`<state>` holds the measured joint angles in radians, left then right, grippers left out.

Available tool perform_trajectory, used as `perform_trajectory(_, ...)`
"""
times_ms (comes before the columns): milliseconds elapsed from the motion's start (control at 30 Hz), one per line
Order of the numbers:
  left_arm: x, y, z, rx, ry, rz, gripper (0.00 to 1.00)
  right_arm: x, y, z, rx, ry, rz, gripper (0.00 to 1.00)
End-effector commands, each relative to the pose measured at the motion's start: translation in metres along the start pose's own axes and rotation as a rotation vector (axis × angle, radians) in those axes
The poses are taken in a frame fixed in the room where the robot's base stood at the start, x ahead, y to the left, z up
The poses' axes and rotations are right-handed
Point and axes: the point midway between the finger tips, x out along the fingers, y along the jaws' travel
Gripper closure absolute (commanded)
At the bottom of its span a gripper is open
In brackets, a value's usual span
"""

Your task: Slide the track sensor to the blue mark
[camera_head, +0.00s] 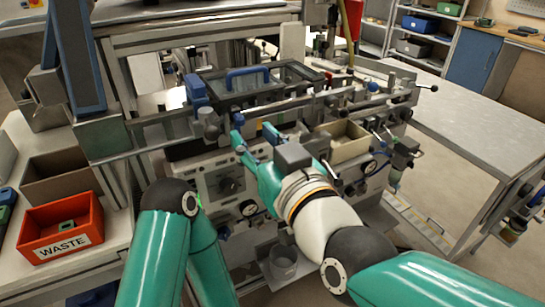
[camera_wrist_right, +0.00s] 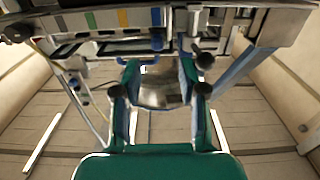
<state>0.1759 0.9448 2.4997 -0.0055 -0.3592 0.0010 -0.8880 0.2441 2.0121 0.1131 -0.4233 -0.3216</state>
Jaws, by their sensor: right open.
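My right gripper (camera_head: 254,136) is open in front of the machine's front rail (camera_head: 165,150). In the right wrist view, its two teal fingers (camera_wrist_right: 159,72) stand apart with a silvery rounded part (camera_wrist_right: 158,92) showing between them; I cannot tell whether they touch it. A strip with coloured marks runs along the top of that view, including a blue mark (camera_wrist_right: 91,20). A grey block (camera_head: 211,121) sits at the rail left of the gripper; I cannot tell whether it is the track sensor. My left gripper is out of view.
A red WASTE bin (camera_head: 60,228) and a brown bin (camera_head: 62,177) stand at the left. A beige open box (camera_head: 347,142) is right of my right gripper. Knobs and levers crowd the rail. A bare metal table (camera_head: 455,125) is at the right.

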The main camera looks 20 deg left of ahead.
Motion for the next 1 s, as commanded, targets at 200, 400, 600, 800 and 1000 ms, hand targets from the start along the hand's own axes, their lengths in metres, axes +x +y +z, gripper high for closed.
perform_trajectory(200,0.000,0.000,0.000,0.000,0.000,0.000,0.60,-0.040,0.000,-0.001,0.000,0.002,0.000,0.58)
perform_trajectory(400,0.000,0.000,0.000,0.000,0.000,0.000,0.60,-0.055,0.000,0.000,0.000,0.001,0.000,0.58)
perform_trajectory(600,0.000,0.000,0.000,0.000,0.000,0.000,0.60,-0.057,0.000,0.001,0.000,0.000,0.000,0.58)
perform_trajectory(800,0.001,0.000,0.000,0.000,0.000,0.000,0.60,-0.056,0.000,0.001,0.000,0.001,0.000,0.58)
perform_trajectory(1000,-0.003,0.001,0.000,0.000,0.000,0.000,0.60,-0.056,0.012,0.000,0.006,-0.006,0.022,0.58)
